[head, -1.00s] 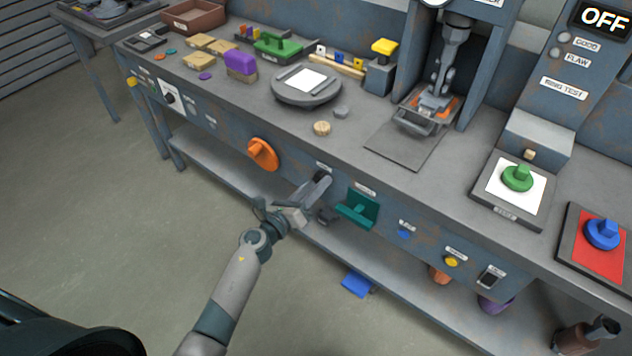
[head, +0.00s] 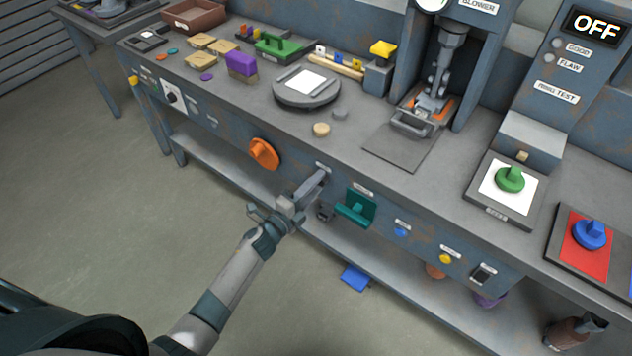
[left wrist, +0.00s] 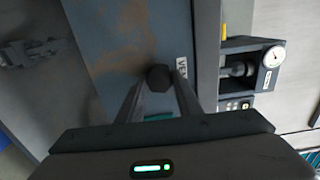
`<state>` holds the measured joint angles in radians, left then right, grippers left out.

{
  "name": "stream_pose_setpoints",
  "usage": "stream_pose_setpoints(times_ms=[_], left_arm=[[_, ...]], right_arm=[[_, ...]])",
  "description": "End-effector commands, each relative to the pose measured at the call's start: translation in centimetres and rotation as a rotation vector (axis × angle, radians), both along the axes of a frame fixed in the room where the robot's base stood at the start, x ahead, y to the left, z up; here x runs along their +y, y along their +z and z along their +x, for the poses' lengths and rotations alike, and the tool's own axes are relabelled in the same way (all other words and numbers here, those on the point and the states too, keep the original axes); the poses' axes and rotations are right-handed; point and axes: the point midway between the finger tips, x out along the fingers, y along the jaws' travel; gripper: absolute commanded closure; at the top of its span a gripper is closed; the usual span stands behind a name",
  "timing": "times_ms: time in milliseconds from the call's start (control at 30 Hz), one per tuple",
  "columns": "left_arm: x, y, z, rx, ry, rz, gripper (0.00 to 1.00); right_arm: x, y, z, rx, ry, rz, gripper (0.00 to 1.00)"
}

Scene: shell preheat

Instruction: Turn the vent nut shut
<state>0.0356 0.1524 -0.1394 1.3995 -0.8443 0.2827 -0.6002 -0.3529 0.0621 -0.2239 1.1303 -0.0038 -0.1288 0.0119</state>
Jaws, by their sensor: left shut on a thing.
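The vent nut (left wrist: 158,77) is a small dark hexagonal nut on the blue-grey, rust-stained front panel. It sits beside a white label of which "VE" can be read in the left wrist view. My left gripper (head: 316,180) reaches the bench front below a small white label. In the left wrist view my left gripper (left wrist: 157,88) has one finger on each side of the nut and is shut on it. In the head view the nut is hidden behind the fingers. My right gripper is not in view.
On the panel, an orange knob (head: 264,153) is left of my left gripper and a teal handle (head: 356,208) close on its right. A blue button (head: 401,231) and yellow button (head: 446,259) are farther right. A lower shelf (head: 225,170) runs beneath.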

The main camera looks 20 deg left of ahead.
Motion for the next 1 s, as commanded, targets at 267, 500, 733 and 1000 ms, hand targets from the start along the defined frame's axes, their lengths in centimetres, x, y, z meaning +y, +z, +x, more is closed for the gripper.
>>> stream_pose_setpoints(times_ms=[267,500,733,1000], left_arm=[[0.11,0.02,-0.04,0.069,0.001,-0.180,0.91],[0.06,-0.07,-0.05,0.097,0.001,-0.257,0.91],[0.06,-0.11,-0.06,0.103,0.001,-0.274,0.91],[0.06,-0.11,-0.06,0.102,0.001,-0.273,0.61]], right_arm=[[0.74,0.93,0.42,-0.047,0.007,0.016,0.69],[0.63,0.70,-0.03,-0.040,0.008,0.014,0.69],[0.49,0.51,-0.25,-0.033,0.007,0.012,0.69],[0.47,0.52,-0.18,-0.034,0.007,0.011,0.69]])
